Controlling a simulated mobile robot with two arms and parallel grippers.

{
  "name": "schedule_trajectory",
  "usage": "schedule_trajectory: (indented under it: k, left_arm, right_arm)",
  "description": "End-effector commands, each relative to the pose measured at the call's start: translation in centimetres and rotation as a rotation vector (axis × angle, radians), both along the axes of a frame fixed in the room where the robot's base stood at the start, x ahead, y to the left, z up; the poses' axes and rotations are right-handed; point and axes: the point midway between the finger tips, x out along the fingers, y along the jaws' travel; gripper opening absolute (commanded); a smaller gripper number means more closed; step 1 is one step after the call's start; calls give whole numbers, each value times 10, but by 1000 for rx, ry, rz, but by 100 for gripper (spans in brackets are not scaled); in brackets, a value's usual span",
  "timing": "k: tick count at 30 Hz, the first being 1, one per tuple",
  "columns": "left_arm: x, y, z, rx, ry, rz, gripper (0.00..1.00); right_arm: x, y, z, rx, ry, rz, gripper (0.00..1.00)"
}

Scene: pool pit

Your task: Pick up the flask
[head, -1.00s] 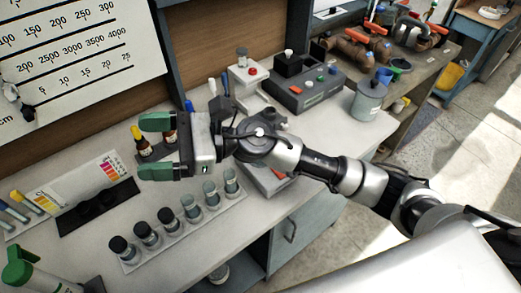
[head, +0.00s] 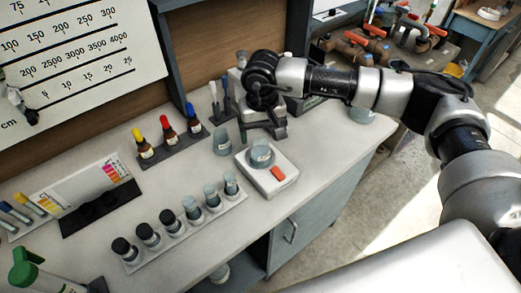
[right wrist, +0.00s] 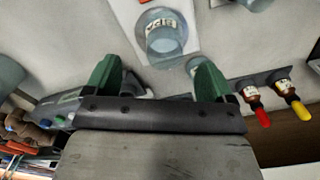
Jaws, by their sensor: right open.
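A clear glass vessel with a pale label, which looks like the flask (head: 261,154), stands on a small white scale (head: 283,187) with an orange-red patch. It also shows in the right wrist view (right wrist: 165,32), just beyond my fingertips and apart from them. In the right wrist view my right gripper (right wrist: 157,68) is open and empty. A second clear glass vessel (head: 222,141) stands left of the scale. My left gripper is not in view.
A rack of dropper bottles (head: 167,130) stands to the left. A tray of several vials (head: 180,222) is in front of it. The grey cabinet (head: 318,215) marks the bench's front edge. Bare bench lies between the rack and the vials.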

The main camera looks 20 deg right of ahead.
Motion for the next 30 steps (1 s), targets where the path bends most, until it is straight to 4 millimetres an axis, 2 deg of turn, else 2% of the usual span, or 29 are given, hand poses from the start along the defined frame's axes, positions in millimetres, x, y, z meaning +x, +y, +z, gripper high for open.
schedule_trajectory:
  k: [5,8,11,15,24,30]
  left_arm:
    - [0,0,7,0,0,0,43]
    - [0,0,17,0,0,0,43]
    - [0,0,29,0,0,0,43]
    - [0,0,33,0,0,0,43]
    - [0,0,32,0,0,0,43]
    - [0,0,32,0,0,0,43]
  right_arm:
    - [-1,1,-13,1,2,0,85]
    - [-2,2,-22,0,4,0,85]
    - [-3,5,-37,1,4,0,85]
    - [-3,5,-57,1,3,-2,85]
    - [-2,5,-64,3,0,-1,85]
    - [-2,5,-64,3,0,-2,54]
